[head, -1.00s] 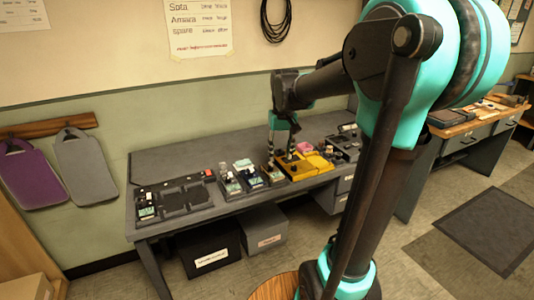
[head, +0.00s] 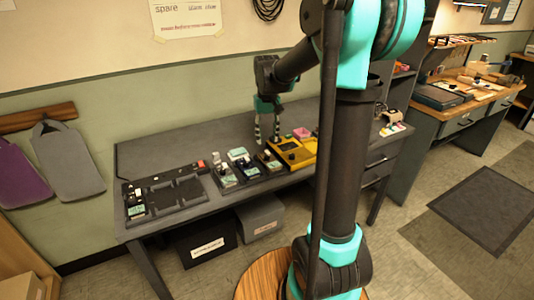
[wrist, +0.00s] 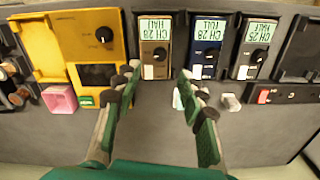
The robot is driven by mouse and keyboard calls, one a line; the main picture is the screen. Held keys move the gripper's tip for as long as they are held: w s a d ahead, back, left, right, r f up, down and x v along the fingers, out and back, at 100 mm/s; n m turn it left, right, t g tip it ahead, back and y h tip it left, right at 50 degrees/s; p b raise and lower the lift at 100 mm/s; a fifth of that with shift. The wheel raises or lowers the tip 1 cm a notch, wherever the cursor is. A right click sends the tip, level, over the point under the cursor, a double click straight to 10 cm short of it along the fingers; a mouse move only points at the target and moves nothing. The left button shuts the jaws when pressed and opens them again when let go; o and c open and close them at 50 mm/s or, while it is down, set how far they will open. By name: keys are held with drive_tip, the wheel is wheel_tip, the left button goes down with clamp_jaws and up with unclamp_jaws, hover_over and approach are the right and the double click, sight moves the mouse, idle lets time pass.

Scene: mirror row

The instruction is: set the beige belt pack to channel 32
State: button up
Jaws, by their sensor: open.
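The beige belt pack (wrist: 154,62) stands between the yellow unit and a navy pack in the wrist view. Its screen, upside down there, reads CH 28 HALF. Its black knob (wrist: 160,54) has a white pointer line. In the head view the pack (head: 268,158) is small, just below my gripper. My gripper (head: 266,141) points down and is open and empty. In the wrist view its fingertips (wrist: 158,82) spread to either side of the beige pack's near end, apart from the knob. The height of the tips over the pack is hard to judge.
The navy pack (wrist: 204,60) reads CH 28 FULL and the grey pack (wrist: 249,62) CH 25 HALF. The yellow unit (wrist: 82,40) with its own knob sits close beside the beige pack. A pink box (wrist: 60,98) is nearby. Bare desk (head: 170,158) lies behind the dark tray.

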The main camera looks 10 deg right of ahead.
sight(267, 157)
wheel_tip(267, 157, down, 8)
drive_tip(key=shift+r, duration=0.1)
idle(0.4)
clamp_jaws()
